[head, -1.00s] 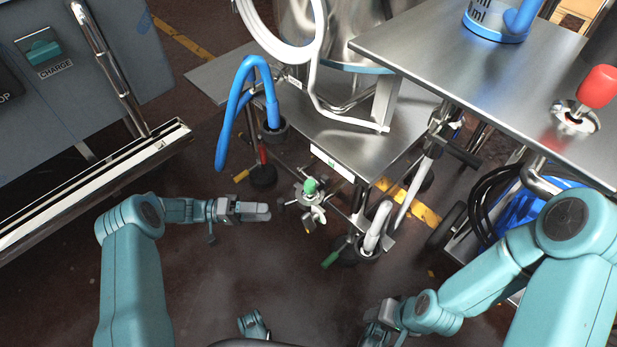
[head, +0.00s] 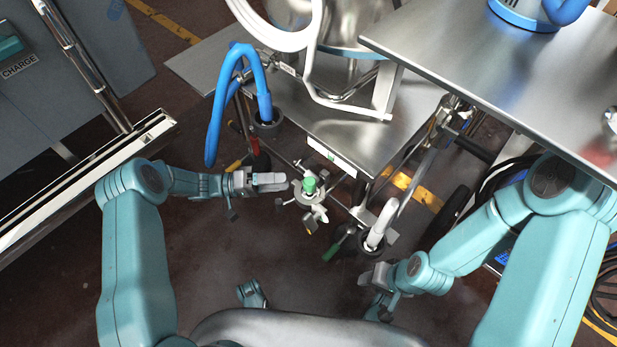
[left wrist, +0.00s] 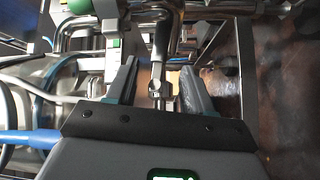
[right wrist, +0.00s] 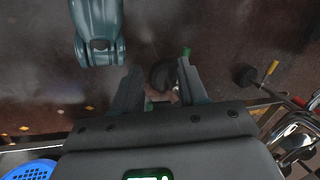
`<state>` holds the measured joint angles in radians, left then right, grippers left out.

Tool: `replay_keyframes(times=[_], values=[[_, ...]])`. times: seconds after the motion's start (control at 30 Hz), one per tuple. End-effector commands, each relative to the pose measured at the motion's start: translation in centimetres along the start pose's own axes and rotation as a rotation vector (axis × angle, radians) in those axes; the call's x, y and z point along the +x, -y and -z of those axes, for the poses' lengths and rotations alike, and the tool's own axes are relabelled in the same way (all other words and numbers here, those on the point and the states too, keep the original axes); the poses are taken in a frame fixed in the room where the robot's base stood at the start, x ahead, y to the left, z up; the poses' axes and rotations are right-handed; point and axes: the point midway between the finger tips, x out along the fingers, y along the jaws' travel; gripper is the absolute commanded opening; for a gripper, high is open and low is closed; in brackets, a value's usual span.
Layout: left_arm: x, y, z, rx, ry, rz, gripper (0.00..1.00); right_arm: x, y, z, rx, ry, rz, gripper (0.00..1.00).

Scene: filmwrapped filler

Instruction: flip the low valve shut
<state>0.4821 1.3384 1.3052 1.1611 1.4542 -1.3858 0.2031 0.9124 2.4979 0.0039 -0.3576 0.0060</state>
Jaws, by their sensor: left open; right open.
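Several low fittings stand under the steel cart, and I cannot tell for sure which is the low valve. A fitting with a green knob (head: 309,185) and several arms sits at the cart's front edge. A green lever handle (head: 332,252) lies right of it by a white bent pipe. My left gripper (head: 284,182) is just left of the green-knob fitting. In the left wrist view its jaws (left wrist: 160,88) are open, with a dark handle (left wrist: 161,38) on a metal pipe ahead between them. My right gripper (head: 368,279) is open, low and right; a green handle end (right wrist: 186,52) shows by its fingertip.
Blue hose (head: 213,115) loops down to a black cup left of the cart, beside red and yellow handles (head: 250,150). A steel table (head: 490,75) overhangs at right. A grey cabinet (head: 95,50) and rail stand left.

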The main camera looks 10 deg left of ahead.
Motion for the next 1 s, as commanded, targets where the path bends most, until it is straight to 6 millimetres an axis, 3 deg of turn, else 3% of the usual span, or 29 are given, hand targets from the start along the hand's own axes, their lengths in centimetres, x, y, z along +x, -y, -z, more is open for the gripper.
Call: replay_keyframes(times=[0.1, 0.33, 0.5, 0.77, 0.8, 0.93, 0.97, 1.0], values=[[3.0, 0.2, -0.1, -0.001, 0.005, -0.002, 0.52, 0.7, -0.2, 0.4, -0.003, -0.012, 0.001, 0.43], [7.1, 0.2, 0.1, 0.0, 0.004, -0.001, 0.52, 1.4, -0.5, 1.0, -0.008, -0.034, 0.002, 0.43], [8.4, 0.2, 0.3, 0.0, 0.002, 0.0, 0.52, 1.6, -0.5, 1.2, -0.009, -0.041, 0.002, 0.43], [8.5, 0.2, 0.5, -0.001, 0.0, 0.0, 0.52, 1.6, -0.5, 1.2, -0.01, -0.042, 0.002, 0.43], [8.5, 0.2, 0.5, -0.001, 0.0, 0.0, 0.48, 1.6, -0.5, 1.2, -0.01, -0.042, 0.002, 0.43], [8.5, 0.2, 0.5, -0.001, 0.0, 0.0, 0.06, 1.6, -0.5, 1.2, -0.009, -0.042, 0.002, 0.43], [8.5, 0.2, 0.5, -0.001, 0.0, 0.0, 0.0, 1.6, -0.5, 1.2, -0.009, -0.042, 0.002, 0.43], [8.5, 0.2, 0.5, -0.001, 0.0, 0.0, 0.0, 1.6, -0.5, 1.2, -0.009, -0.041, 0.002, 0.43]])
